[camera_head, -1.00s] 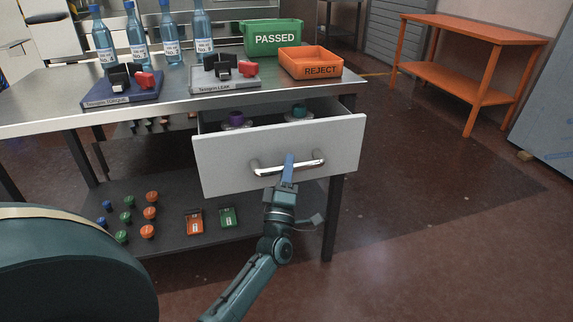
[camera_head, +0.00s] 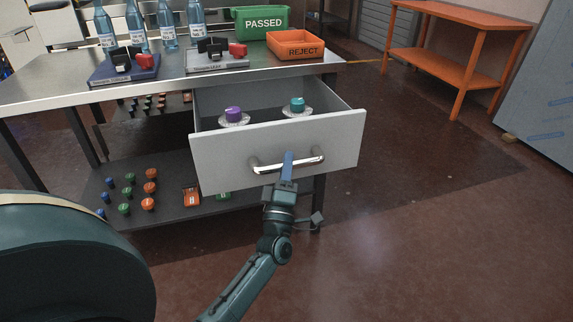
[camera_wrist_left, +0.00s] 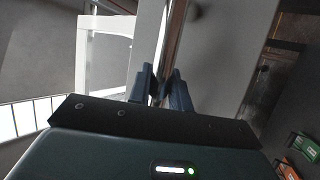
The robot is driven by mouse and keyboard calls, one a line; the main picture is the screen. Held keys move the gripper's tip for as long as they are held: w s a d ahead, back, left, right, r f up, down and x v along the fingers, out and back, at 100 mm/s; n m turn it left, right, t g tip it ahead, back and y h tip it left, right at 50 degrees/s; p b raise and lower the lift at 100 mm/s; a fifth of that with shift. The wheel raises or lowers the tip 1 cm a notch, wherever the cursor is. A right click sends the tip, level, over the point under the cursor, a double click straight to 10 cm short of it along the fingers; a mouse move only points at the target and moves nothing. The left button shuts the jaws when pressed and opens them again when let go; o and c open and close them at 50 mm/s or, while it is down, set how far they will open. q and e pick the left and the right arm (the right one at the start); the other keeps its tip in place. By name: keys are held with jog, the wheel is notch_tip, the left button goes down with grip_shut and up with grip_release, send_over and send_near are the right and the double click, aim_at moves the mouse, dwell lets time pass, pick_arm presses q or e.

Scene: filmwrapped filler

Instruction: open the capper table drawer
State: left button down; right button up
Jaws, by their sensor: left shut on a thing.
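The capper table (camera_head: 60,90) has a grey drawer (camera_head: 225,160) that stands open, pulled out from under the metal top. Inside it a purple piece (camera_head: 233,114) and a teal piece (camera_head: 297,105) sit on pale round bases. A chrome bar handle (camera_head: 310,162) runs across the drawer front. My left gripper (camera_head: 288,164) is shut on the handle near its middle. In the left wrist view, its fingers (camera_wrist_left: 166,88) close on the handle bar (camera_wrist_left: 172,45). My right gripper is not in view.
Bottles (camera_head: 168,30), two testers (camera_head: 125,66), a green PASSED bin (camera_head: 262,12) and an orange REJECT tray (camera_head: 290,56) stand on top. Several coloured caps (camera_head: 125,208) lie on the lower shelf. An orange table (camera_head: 455,45) stands back right. The floor right of the drawer is clear.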

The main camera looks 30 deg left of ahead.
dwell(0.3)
pick_arm(q)
jog(key=c, duration=1.6)
grip_release()
jog(key=shift+o, duration=0.2)
jog(key=shift+s+f, duration=0.1)
jog(key=v, duration=0.7)
jog(key=shift+s, duration=0.15)
